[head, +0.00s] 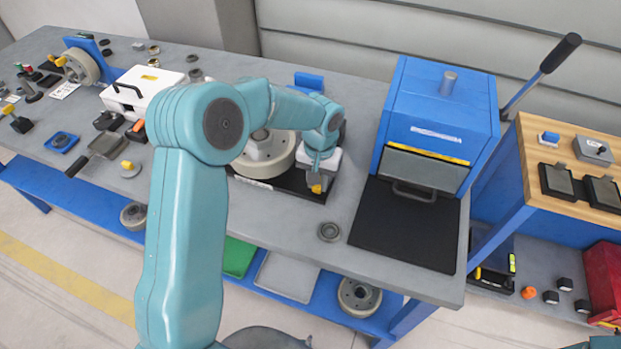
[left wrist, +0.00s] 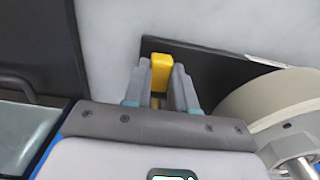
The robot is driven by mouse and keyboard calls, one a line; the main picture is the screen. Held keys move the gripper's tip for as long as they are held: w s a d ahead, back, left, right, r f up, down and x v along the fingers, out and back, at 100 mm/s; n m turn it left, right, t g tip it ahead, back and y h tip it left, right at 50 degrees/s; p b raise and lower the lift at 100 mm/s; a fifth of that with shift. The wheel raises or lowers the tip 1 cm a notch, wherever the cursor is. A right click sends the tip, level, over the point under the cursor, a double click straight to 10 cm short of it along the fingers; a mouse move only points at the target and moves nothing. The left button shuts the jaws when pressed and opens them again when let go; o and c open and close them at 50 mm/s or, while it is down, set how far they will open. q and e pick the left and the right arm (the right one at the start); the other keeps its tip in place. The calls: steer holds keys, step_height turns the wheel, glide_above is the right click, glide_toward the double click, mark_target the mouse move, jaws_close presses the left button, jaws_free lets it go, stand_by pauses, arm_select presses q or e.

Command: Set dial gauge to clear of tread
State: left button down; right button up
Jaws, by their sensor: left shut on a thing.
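My left gripper (head: 317,186) is low over the bench, at the right end of a black base plate (head: 300,186). It is shut on a small yellow block (head: 316,189). In the left wrist view the yellow block (left wrist: 161,72) sits between the two grey fingers (left wrist: 161,88). I cannot tell whether the block is part of the dial gauge; no dial face shows clearly. A pale wheel (head: 265,160) stands on the base plate, left of the gripper and partly behind my arm. Its tread (left wrist: 245,96) is right of the fingers in the left wrist view, apart from them. My right gripper is out of view.
A blue box press (head: 436,110) with a black mat (head: 405,235) stands to the right. A small grey ring (head: 328,232) lies in front. A white case (head: 145,88) and several small tools are at the left. Bare bench (head: 290,222) lies in front of the plate.

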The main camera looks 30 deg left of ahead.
arm_select(q)
steer(key=shift+d, duration=0.1)
steer(key=c, duration=0.9)
jaws_free()
steer(key=shift+d+r, duration=0.1)
steer(key=shift+d, duration=0.15)
steer(key=shift+a, duration=0.3)
steer(key=shift+d+r+b, duration=0.15)
steer(key=shift+r+b, duration=0.1)
steer(key=shift+r, duration=3.85)
steer(key=shift+d+r+b, duration=0.1)
steer(key=shift+r+b, duration=0.15)
steer(key=shift+r, duration=3.8)
